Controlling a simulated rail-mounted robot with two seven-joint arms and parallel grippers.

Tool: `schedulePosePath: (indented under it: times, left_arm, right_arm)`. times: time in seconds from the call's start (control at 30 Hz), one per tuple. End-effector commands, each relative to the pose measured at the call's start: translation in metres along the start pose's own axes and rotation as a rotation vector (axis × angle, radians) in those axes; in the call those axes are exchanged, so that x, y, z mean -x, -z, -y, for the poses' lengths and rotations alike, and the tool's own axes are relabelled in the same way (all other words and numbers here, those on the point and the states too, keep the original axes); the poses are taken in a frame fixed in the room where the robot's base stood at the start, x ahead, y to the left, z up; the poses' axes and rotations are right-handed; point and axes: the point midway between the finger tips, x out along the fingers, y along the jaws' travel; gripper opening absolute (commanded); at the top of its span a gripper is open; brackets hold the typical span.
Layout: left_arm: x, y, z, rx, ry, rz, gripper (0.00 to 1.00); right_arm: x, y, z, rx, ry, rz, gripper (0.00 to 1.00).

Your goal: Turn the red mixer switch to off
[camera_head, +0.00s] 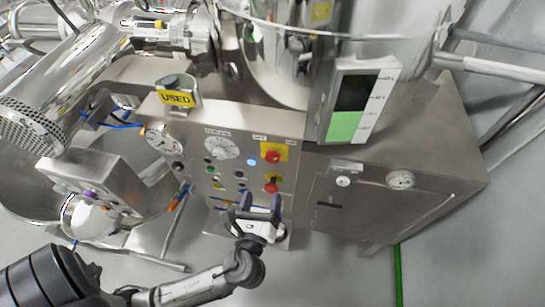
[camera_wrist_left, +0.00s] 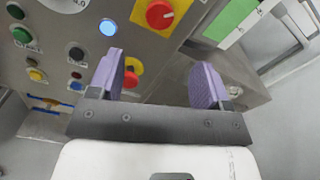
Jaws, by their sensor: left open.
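The control panel (camera_head: 225,160) carries two red rotary switches on yellow plates. The upper red switch (camera_head: 273,156) also shows at the top of the left wrist view (camera_wrist_left: 159,14). The lower red switch (camera_head: 272,185) sits beneath it and shows beside the left finger in the left wrist view (camera_wrist_left: 131,78), its plate partly hidden by that finger. I cannot read which one is the mixer switch. My left gripper (camera_head: 261,203) is open and empty, its purple fingers pointing at the panel just below the lower switch. Contact is not visible. My right gripper is not in view.
Several small push buttons and a lit blue lamp (camera_head: 252,162) lie left of the switches. A white dial (camera_head: 221,147) and a gauge (camera_head: 162,138) are farther left. A level display (camera_head: 353,105) stands at upper right. Open floor lies in front of the panel.

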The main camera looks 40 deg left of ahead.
Motion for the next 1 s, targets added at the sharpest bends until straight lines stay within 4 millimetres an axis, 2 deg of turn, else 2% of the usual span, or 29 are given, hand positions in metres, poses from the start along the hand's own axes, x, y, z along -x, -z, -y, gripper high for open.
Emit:
schedulePosePath:
  times: [0.4, 0.6, 0.8, 1.0]
  left_arm:
    - [-0.075, -0.004, 0.001, 0.0, -0.001, 0.003, 0.72]
    - [-0.105, -0.003, 0.0, 0.0, -0.002, 0.001, 0.72]
    - [-0.123, -0.002, 0.0, 0.001, -0.002, 0.001, 0.72]
    - [-0.13, -0.001, 0.0, 0.002, -0.001, 0.0, 0.72]
  right_arm:
    - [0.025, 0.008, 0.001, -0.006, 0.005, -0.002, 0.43]
    - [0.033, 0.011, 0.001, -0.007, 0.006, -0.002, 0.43]
    - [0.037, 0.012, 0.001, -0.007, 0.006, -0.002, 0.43]
    - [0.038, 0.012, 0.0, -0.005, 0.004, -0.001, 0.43]
